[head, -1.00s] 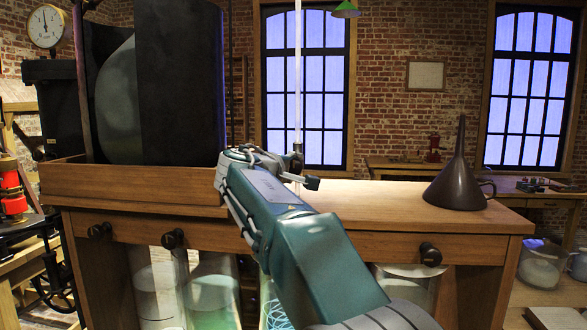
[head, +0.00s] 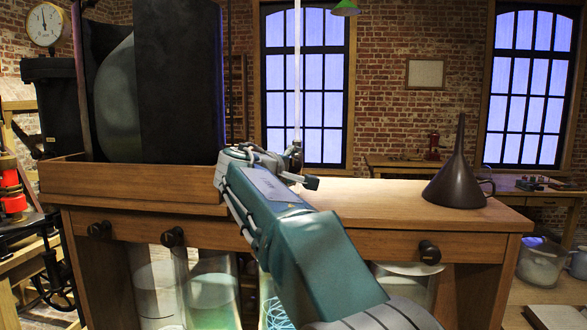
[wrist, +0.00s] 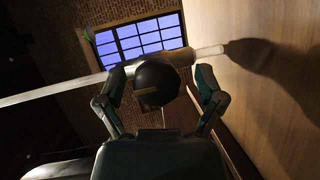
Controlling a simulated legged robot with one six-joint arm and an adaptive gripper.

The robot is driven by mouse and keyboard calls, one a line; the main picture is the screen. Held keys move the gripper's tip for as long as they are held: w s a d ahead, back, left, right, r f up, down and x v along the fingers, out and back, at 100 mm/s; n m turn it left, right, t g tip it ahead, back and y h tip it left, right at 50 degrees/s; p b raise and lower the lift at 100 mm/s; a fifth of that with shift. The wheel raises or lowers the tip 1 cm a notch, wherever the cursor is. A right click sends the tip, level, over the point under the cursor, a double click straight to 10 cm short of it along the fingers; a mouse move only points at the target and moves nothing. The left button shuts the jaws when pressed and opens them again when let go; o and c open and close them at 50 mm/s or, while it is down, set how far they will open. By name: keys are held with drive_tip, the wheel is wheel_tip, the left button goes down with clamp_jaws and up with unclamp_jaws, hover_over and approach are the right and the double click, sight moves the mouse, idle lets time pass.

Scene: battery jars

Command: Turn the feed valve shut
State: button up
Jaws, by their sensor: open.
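My gripper (wrist: 160,72) is open, with one finger on each side of the knob. I cannot tell whether either finger touches it. In the head view my gripper (head: 265,165) is above the bench beside the upright glass tube (head: 297,75). The arm hides most of the valve there; a small brass part (head: 296,150) shows.
A wooden bench (head: 360,205) carries a large dark cabinet (head: 180,85) on the left and a dark funnel (head: 460,180) on the right. Glass jars (head: 213,290) stand beneath. The bench top between the arm and funnel is clear.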

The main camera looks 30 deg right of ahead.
drive_tip(key=v, duration=1.2)
drive_tip(key=shift+w+a+f, duration=0.1)
drive_tip(key=shift+f, duration=0.05)
drive_tip(key=s+a+f+m+g+y, duration=0.1)
drive_tip(key=s+f+y, duration=0.5)
drive_tip(key=s+f, duration=0.7)
drive_tip(key=s+a+f+m+g+y, duration=0.2)
drive_tip(key=s+a+f+m+y, duration=0.2)
drive_tip(key=s+f, duration=1)
wheel_tip(320, 180, down, 4)
drive_tip(key=a+y, duration=0.2)
drive_tip(key=y, duration=0.1)
drive_tip(key=shift+s+g+y, duration=0.25)
drive_tip(key=shift+g+y, duration=0.05)
drive_tip(key=shift+a, duration=0.1)
